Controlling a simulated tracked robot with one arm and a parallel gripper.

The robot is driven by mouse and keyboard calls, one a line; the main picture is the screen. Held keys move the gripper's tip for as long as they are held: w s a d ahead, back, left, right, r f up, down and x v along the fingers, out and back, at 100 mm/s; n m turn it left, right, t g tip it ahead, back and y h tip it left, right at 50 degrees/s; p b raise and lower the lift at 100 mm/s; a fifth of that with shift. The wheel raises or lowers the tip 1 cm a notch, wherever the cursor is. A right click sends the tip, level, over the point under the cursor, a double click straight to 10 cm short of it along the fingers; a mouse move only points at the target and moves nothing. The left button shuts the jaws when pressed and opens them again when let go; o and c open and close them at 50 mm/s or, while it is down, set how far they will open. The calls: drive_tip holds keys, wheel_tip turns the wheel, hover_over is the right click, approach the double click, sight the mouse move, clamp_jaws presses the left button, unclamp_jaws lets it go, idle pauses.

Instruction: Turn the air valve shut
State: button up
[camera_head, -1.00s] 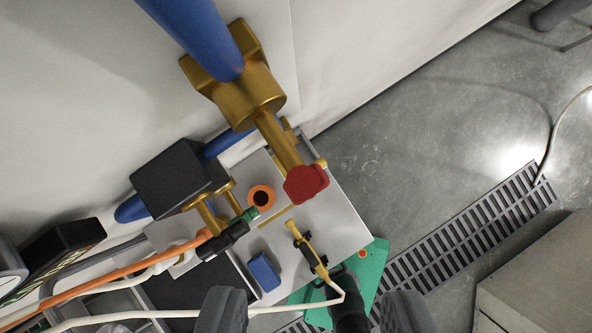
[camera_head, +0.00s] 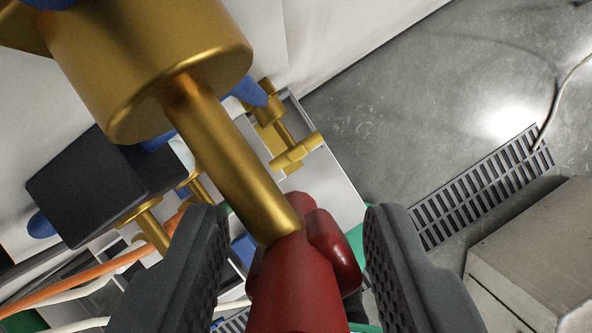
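The air valve shows as a large brass body (camera_head: 150,60) on a blue pipe at the upper left. A brass stem (camera_head: 235,165) runs from it down to the right and ends in a red handle (camera_head: 297,285) at the bottom middle. My gripper (camera_head: 296,225) is open, with one dark grey finger on each side of the red handle. Gaps show between the fingers' upper parts and the handle. Lower down, I cannot tell whether the left finger touches it. The handle's lower end is cut off by the frame edge.
A smaller brass valve (camera_head: 285,135) stands behind, on a light panel. A black box (camera_head: 95,190) is at the left, with an orange hose (camera_head: 75,275) below it. A floor grate (camera_head: 480,185) and a grey cabinet (camera_head: 535,255) are at the right. The floor between is open.

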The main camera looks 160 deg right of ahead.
drive_tip(key=shift+w+f, duration=0.25)
drive_tip(key=shift+f, duration=0.25)
